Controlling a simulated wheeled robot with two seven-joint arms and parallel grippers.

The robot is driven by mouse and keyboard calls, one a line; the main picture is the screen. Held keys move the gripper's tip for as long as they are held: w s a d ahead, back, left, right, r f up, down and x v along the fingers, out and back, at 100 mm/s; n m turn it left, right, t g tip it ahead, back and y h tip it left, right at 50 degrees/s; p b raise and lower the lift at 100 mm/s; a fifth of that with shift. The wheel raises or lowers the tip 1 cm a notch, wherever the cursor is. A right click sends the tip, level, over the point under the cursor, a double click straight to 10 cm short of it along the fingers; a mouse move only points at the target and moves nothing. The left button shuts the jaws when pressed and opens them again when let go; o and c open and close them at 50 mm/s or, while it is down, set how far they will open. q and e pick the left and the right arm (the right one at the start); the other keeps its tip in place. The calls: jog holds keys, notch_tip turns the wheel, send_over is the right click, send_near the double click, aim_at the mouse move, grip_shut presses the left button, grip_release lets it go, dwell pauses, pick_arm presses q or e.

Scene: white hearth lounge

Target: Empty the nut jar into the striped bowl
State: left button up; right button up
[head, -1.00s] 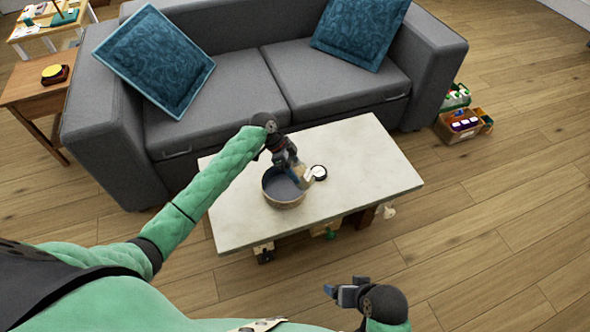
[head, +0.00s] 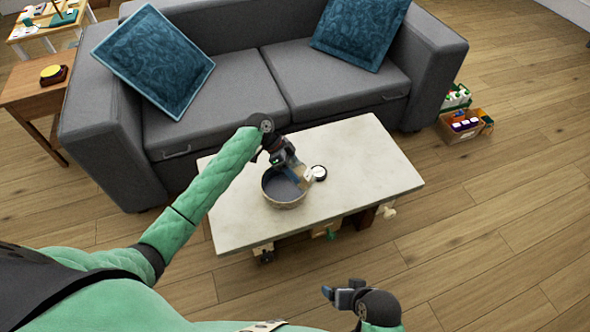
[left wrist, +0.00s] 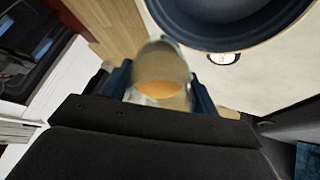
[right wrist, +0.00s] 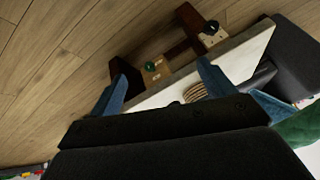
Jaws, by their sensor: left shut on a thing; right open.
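The striped bowl (head: 285,204) stands on the pale coffee table, its dark inside facing up. It shows at the top right of the left wrist view (left wrist: 228,22) and its striped side in the right wrist view (right wrist: 196,92). My left gripper (head: 296,172) is shut on the nut jar (left wrist: 162,75), a clear jar with orange-brown contents visible. The jar is at the bowl's right far side in the head view and looks tilted; I cannot tell whether nuts are falling. My right gripper (head: 340,296) is open and empty, in front of the table.
A round white lid with a dark rim (head: 319,172) lies on the coffee table (head: 375,160) right of the bowl. Small things hang or stand under the table's near edge. A grey sofa (head: 235,85) stands behind. The table's right part is clear.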

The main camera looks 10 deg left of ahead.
pick_arm(q)
jog(key=shift+f, duration=0.1)
jog(key=shift+h+b, duration=0.3)
jog(key=shift+b, duration=0.05)
jog(key=shift+f+h+b, duration=0.15)
jog(key=shift+h+b, duration=0.35)
jog(key=shift+b, duration=0.05)
jog(key=shift+f+g+h+b, duration=0.1)
jog(key=shift+g+h+b, duration=0.2)
jog(key=shift+b, duration=0.05)
jog(key=shift+f+h, duration=0.1)
jog(key=shift+h, duration=0.2)
jog(key=shift+b, duration=0.45)
jog(key=shift+a+f+h+b, duration=0.1)
jog(key=shift+f+h+b, duration=0.05)
jog(key=shift+h+b, duration=0.3)
jog(key=shift+f+h, duration=0.15)
jog(key=shift+h, duration=0.2)
jog(key=shift+a+f+b, duration=0.1)
jog(key=shift+b, duration=0.25)
jog(key=shift+f+h, duration=0.1)
jog(key=shift+h, duration=0.3)
pick_arm(e)
notch_tip(320, 180, down, 22)
jog(key=w+a+t, duration=0.1)
jog(key=t, duration=0.1)
jog(key=shift+m+t, duration=0.3)
dwell(0.5)
